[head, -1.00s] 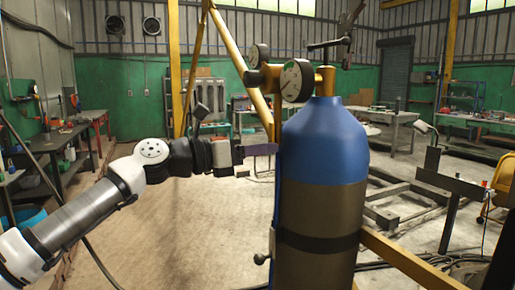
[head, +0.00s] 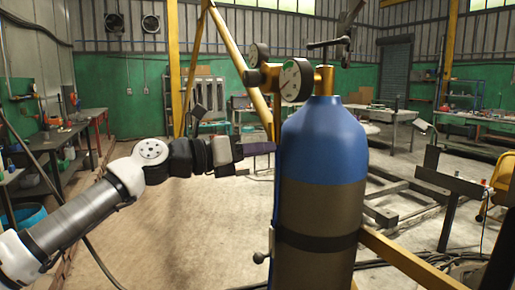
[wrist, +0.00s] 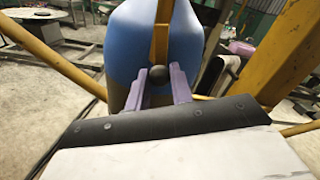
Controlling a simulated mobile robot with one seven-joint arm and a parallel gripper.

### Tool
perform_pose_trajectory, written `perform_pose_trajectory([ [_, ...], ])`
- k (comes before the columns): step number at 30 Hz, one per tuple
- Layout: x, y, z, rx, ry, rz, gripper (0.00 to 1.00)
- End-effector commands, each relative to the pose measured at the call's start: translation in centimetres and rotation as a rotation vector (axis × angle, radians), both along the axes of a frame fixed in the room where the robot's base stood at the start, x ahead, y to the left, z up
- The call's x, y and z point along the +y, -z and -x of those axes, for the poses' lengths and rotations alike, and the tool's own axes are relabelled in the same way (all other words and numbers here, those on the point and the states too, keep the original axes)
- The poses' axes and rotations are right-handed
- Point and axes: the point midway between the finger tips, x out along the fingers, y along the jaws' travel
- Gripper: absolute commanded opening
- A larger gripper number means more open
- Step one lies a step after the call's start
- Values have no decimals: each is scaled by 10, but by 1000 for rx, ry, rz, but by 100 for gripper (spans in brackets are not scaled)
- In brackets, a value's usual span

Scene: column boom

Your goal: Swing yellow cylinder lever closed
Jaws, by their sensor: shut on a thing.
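The gas cylinder (head: 320,145), with blue shoulder and dark grey body, stands upright at the centre right in the head view. Its blue surface (wrist: 125,45) fills the upper middle of the wrist view. The yellow lever (wrist: 161,35) comes down in front of the blue there and ends in a dark ball knob (wrist: 157,71). My gripper (wrist: 160,76) has its purple fingers on either side of the lever's knob end, shut on it. In the head view my gripper (head: 262,147) is at the cylinder's left side; the lever's held end is hidden there.
Gauges (head: 296,80) and a brass valve sit on top of the cylinder. A yellow frame post (head: 240,65) rises behind it, and a yellow rail (head: 405,262) runs at lower right. The floor (head: 175,235) below my arm is mostly clear.

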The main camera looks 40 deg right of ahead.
Motion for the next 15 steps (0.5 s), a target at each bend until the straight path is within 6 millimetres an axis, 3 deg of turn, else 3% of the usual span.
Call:
perform_pose_trajectory([
  [15, 5, -11, 19, 463, -1, -112, 0],
])
